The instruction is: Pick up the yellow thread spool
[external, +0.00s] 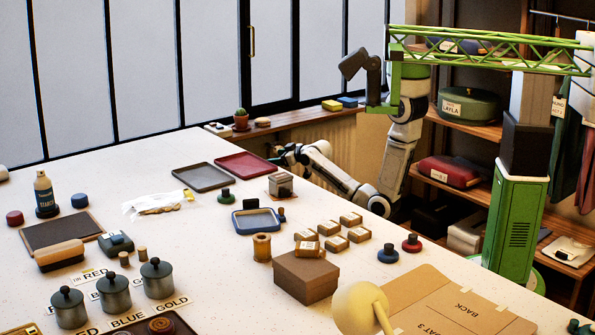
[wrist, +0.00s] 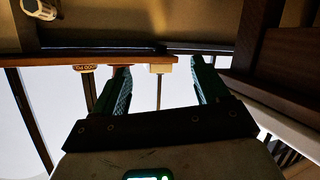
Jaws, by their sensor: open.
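A yellow-brown thread spool (external: 262,247) stands upright on the white table in the external view, just left of a brown cardboard box. My gripper (external: 279,157) is beyond the far right edge of the table, behind the dark red tray and well away from the spool. In the wrist view my gripper (wrist: 162,88) has its two fingers spread apart with nothing held between them. The spool does not show in the wrist view.
The cardboard box (external: 306,276) and several small brown boxes stand right of the spool. A blue tray (external: 257,221) lies behind it. A red tray (external: 248,164) and a dark tray (external: 202,177) lie near the far edge. Bare table lies left of the spool.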

